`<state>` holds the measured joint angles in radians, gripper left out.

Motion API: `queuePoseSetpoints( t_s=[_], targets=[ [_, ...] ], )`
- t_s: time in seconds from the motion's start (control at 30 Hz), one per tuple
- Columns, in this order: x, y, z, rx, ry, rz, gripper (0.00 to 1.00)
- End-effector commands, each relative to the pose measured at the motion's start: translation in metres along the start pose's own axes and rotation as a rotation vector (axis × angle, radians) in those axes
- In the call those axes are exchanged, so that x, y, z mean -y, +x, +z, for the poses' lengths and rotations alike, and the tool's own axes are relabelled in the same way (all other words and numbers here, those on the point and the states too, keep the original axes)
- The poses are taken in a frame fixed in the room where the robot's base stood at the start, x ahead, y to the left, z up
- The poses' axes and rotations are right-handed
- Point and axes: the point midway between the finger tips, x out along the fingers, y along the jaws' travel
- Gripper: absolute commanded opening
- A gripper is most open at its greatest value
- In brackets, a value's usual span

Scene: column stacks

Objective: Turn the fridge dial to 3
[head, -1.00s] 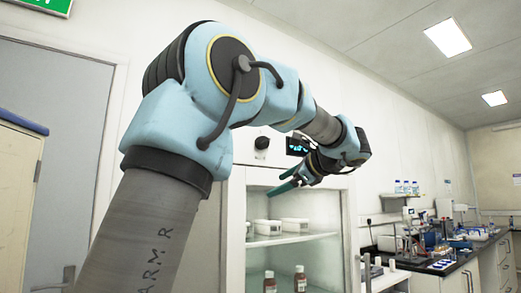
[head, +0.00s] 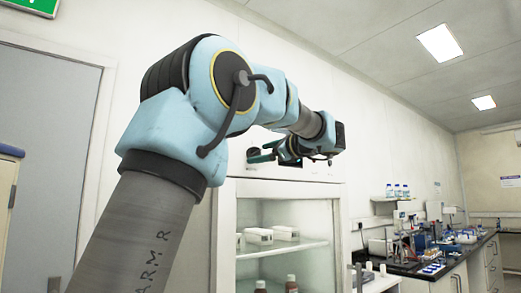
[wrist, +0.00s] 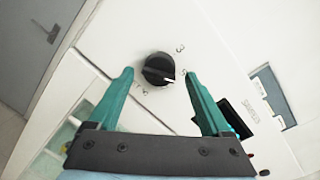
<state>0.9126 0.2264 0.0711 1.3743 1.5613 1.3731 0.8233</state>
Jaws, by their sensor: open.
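The fridge dial (wrist: 158,68) is a round black knob on the white panel, between the tips of my open gripper (wrist: 158,73) in the wrist view. A gap shows on both sides of the knob, and I cannot tell how deep the teal fingers reach. Its white mark points to the lower right. The printed 3 (wrist: 180,48) is up and right of the knob. Other printed marks by the knob are too small to read surely. In the head view, my gripper (head: 262,155) is at the panel above the fridge (head: 228,215), partly covering the dial.
A dark display (wrist: 236,122) sits right of the dial in the wrist view. A lab bench (head: 440,268) with equipment stands at the right.

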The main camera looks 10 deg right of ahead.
Motion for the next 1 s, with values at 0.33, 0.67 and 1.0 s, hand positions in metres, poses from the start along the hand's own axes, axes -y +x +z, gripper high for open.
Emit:
queuePoseSetpoints(
  t_s=[0.33, 0.67, 1.0],
  targets=[
    [-0.0006, 0.0085, -0.0001, 0.000, -0.001, 0.001, 0.82],
    [-0.0005, 0.0082, -0.0001, 0.000, -0.001, 0.001, 0.52],
    [0.0001, 0.0080, 0.0002, 0.000, -0.001, -0.001, 0.14]
  ],
)
